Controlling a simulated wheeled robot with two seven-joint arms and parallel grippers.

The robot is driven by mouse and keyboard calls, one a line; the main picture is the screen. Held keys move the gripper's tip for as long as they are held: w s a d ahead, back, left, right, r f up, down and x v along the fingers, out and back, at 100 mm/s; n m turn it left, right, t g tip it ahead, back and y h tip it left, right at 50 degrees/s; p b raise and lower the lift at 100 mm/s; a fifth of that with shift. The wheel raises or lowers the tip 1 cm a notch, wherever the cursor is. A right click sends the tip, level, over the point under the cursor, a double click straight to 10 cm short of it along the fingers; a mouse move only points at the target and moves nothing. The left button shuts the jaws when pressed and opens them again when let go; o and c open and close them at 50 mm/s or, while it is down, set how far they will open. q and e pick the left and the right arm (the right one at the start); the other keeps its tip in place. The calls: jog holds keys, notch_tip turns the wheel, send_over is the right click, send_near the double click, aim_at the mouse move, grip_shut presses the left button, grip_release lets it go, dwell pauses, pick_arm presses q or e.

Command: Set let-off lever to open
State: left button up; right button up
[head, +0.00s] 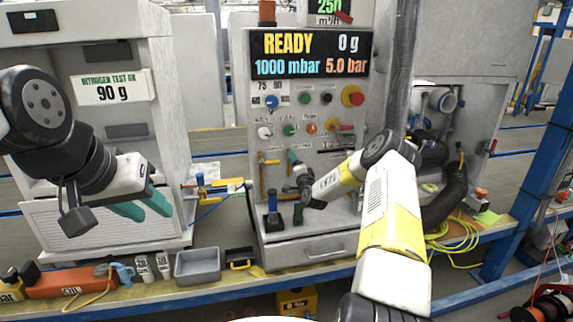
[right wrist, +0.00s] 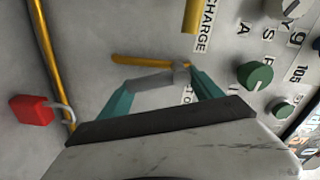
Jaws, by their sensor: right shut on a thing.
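The grey panel (head: 335,215) stands at the middle of the head view. My right gripper (head: 293,165) is at the panel's lower left, mostly hidden by its own wrist there. In the right wrist view, its teal fingers (right wrist: 160,88) are shut on a grey piece at the let-off lever, whose yellow bar (right wrist: 140,61) meets a grey hub. The label beside this lever is mostly covered by a finger, so I cannot read its setting. My left gripper (head: 141,209) is open and empty, pointing down in front of the left cabinet, away from the panel.
Another yellow bar (right wrist: 190,15) is beside the word CHARGE. A red padlock (right wrist: 32,110) hangs by a yellow pipe (right wrist: 52,60). Green knobs (right wrist: 256,75) are close on the right. A grey bin (head: 197,266) and tools lie on the front bench.

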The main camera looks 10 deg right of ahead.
jog(key=shift+s+a+f+m, duration=0.1)
jog(key=shift+a+f+m, duration=0.15)
jog(key=shift+m, duration=0.75)
jog(key=shift+a+f+m, duration=0.1)
jog(key=shift+a+m, duration=0.1)
jog(key=shift+m, duration=0.8)
jog(key=o, duration=2.1)
jog(key=s, duration=0.7)
jog(key=shift+s+d, duration=0.15)
jog(key=shift+s, duration=0.25)
